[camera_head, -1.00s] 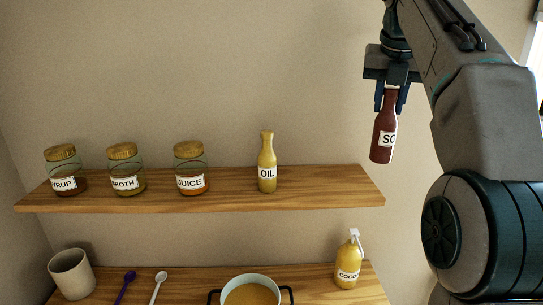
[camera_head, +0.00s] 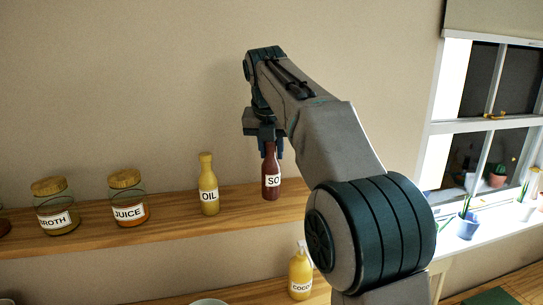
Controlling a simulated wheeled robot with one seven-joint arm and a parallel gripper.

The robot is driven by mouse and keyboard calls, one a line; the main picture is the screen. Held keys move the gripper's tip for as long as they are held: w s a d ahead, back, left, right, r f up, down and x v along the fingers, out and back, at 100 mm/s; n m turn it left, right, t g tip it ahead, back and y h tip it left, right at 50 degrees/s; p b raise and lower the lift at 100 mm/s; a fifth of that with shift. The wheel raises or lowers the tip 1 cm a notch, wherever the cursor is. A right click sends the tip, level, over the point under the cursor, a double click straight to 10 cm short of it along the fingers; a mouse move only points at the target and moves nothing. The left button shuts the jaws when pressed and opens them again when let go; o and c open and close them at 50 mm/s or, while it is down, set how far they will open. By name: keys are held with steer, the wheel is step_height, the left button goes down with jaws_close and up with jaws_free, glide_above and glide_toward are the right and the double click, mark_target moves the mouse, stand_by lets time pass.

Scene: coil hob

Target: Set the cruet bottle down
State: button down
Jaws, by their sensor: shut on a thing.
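The cruet bottle (camera_head: 271,178) is dark red with a white label starting "SO". It hangs upright in my gripper (camera_head: 270,148), which is shut on its neck. The bottle's base shows against the right part of the upper wooden shelf (camera_head: 150,236), to the right of the yellow OIL bottle (camera_head: 208,188). I cannot tell whether its base touches the shelf. The label's right end is cut off from view.
Glass jars stand left of the OIL bottle: the JUICE jar (camera_head: 127,198) and the BROTH jar (camera_head: 55,208). A yellow pump bottle (camera_head: 300,275) stands below on the lower surface. A window (camera_head: 490,130) with potted plants on its sill is at right.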

steer(key=shift+f, duration=0.9)
steer(key=shift+f, duration=0.1)
steer(key=c, duration=1.1)
jaws_free()
steer(key=shift+c, duration=0.2)
steer(key=shift+s+r, duration=0.15)
steer(key=shift+r, duration=0.4)
steer(key=v, duration=1.1)
